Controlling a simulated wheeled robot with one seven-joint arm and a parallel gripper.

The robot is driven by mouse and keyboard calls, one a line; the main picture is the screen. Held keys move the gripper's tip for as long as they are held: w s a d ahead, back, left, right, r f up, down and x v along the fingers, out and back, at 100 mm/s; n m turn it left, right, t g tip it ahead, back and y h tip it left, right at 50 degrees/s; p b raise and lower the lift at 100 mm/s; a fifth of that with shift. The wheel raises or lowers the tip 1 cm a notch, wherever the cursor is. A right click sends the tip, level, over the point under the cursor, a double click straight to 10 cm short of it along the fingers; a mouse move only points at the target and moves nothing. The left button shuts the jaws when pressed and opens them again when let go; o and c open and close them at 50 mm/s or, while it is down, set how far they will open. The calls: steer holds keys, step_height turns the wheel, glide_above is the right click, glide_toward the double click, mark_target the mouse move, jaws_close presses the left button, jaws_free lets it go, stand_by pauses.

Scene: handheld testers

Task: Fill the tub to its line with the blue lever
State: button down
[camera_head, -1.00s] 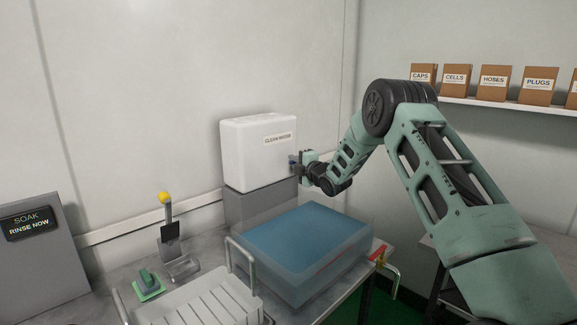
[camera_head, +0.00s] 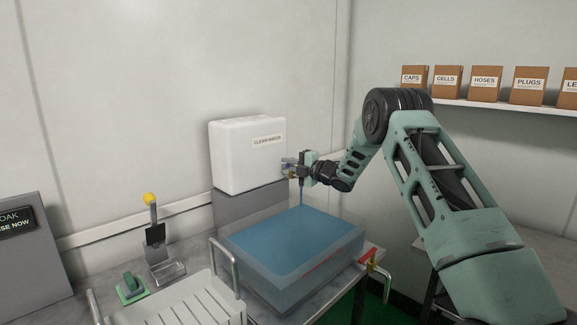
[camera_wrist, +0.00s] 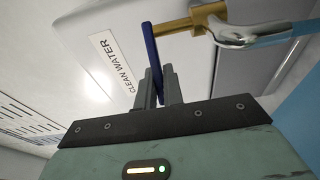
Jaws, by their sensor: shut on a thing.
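The blue lever (camera_wrist: 152,62) sits on a brass tap (camera_wrist: 183,24) with a chrome spout (camera_wrist: 255,38). My gripper (camera_wrist: 158,85) is shut on the lever in the wrist view. In the head view my gripper (camera_head: 304,166) is at the right side of the white CLEAN WATER tank (camera_head: 240,158). A thin blue stream (camera_head: 301,194) falls from the tap into the clear tub (camera_head: 278,288). The tub holds blue water (camera_head: 285,240). A red line (camera_head: 318,265) shows on its wall; I cannot tell exactly how the water level compares with it.
A red-handled drain tap (camera_head: 372,254) is at the tub's lower right. A white draining rack (camera_head: 190,305), a yellow-knobbed lever (camera_head: 151,199), a green switch (camera_head: 130,285) and a display panel reading RINSE NOW (camera_head: 25,225) are at left. Labelled boxes (camera_head: 485,84) stand on a shelf.

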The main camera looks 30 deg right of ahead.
steer(key=shift+f, duration=0.1)
steer(key=c, duration=1.5)
jaws_free()
steer(key=b+v, duration=0.2)
steer(key=v, duration=1.5)
steer(key=shift+s, duration=0.3)
